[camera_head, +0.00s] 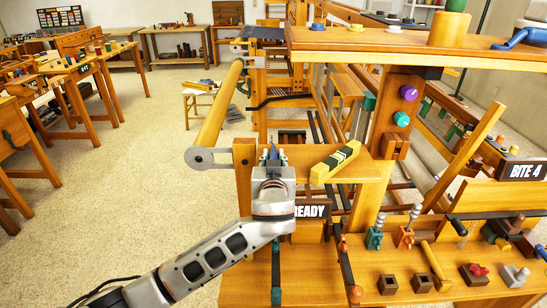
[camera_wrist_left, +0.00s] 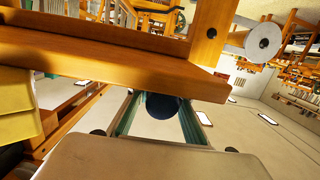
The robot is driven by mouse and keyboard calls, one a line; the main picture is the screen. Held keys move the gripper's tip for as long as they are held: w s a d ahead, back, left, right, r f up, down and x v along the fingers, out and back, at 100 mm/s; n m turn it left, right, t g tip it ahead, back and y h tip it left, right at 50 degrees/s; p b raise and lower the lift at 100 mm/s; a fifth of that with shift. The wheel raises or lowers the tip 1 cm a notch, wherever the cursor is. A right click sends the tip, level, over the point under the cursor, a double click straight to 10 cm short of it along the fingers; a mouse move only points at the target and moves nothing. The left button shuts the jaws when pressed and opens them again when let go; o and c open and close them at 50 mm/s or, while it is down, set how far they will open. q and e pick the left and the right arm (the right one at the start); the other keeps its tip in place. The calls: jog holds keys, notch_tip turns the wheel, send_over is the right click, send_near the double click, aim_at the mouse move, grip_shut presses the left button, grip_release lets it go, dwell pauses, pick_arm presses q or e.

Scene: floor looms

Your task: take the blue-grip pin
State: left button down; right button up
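My left gripper (camera_head: 272,156) is at the front left of the loom, by the end of a wooden ledge (camera_head: 360,168). A dark blue rounded grip, which looks like the blue-grip pin (camera_wrist_left: 163,106), lies between its two teal fingers in the left wrist view. One finger stands on each side of it; I cannot tell whether they touch it. The wooden beam hides its upper part. In the head view only a little blue shows at the fingertips. My right gripper is not in view.
A yellow, green and black striped block (camera_head: 335,161) rests on the ledge, right of my gripper. A READY sign (camera_head: 311,210) hangs below. A round wooden roller (camera_head: 217,108) is close on the left. Pegs and small blocks crowd the lower board (camera_head: 440,270). Open carpet (camera_head: 150,180) lies left.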

pick_arm(q)
jog(key=shift+r+p, duration=1.15)
jog(key=shift+r, duration=0.45)
jog(key=shift+r+p, duration=1.4)
jog(key=shift+r, duration=0.55)
jog(key=shift+f, duration=0.1)
